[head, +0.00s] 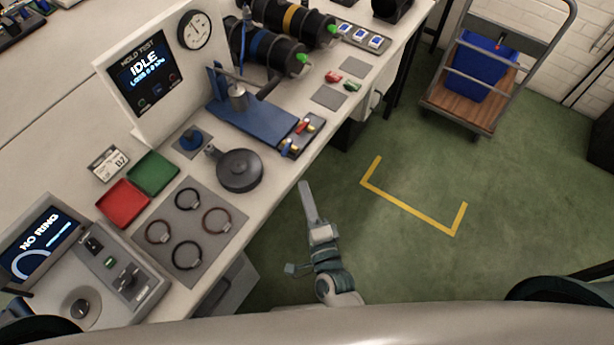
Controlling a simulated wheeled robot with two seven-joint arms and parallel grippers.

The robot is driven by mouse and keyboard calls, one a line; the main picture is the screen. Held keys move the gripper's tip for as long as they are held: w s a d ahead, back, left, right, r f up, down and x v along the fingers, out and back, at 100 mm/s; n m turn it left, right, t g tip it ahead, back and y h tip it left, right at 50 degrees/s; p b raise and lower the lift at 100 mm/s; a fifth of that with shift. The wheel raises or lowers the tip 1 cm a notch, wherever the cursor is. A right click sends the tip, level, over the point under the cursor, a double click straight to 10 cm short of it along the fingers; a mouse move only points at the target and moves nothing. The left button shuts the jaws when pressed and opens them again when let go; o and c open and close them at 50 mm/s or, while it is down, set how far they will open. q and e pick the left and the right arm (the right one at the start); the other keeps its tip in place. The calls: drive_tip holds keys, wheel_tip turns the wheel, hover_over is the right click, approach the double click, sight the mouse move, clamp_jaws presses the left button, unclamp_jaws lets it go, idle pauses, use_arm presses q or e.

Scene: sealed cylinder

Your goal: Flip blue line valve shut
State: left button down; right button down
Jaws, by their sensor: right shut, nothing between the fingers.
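A blue valve handle (288,147) sits at the front end of the blue fixture plate (245,122), near the bench's front edge. A red valve handle (303,127) is just behind it on the same small block with brass fittings. Whether the blue handle is open or shut is too small to tell. My right gripper (306,187) is shut and empty. It appears over the green floor, in front of the bench and below the blue handle in the picture, clear of the valves. My left gripper is not in view.
A round black part (240,170) and a grey mat (190,232) with several rings lie on the bench (262,205). Red (123,203) and green (153,172) trays are further left. A trolley (470,105) is at right; the floor between is clear.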

drive_tip(key=shift+s+a, duration=0.25)
drive_tip(key=shift+s, duration=0.75)
drive_tip(key=shift+f, duration=0.15)
drive_tip(key=s+d+f+n+g+b, duration=0.1)
drive_tip(key=s+f+n+g, duration=0.15)
drive_tip(key=f, duration=0.65)
drive_tip(key=s+d+f+n+g+b, duration=0.15)
drive_tip(key=f+n, duration=0.25)
drive_tip(key=f, duration=0.6)
drive_tip(key=s+d+f+n+g+b, duration=0.1)
drive_tip(key=s+d+f+n+g, duration=0.25)
drive_tip(key=s+f, duration=0.55)
drive_tip(key=s+d+f+n+g+b, duration=0.1)
drive_tip(key=s+d+f+n+g, duration=0.25)
drive_tip(key=f, duration=0.85)
drive_tip(key=s+d+f+n+g+h, duration=0.1)
drive_tip(key=s+d+f+g, duration=0.1)
drive_tip(key=s+d+f, duration=0.2)
drive_tip(key=s+d+f+n+g+h+b, duration=0.1)
drive_tip(key=s+d+f, duration=0.3)
drive_tip(key=s, duration=0.6)
drive_tip(key=s+d+f+n+g+h+b, duration=0.1)
drive_tip(key=s+d+f+n+g, duration=0.1)
drive_tip(key=s+d+f, duration=0.2)
drive_tip(key=s+d, duration=0.1)
drive_tip(key=s, duration=0.2)
drive_tip(key=shift+s+d+f+n+g, duration=0.25)
drive_tip(key=shift+d+f+n+g, duration=0.05)
drive_tip(key=shift+d+f+n, duration=0.1)
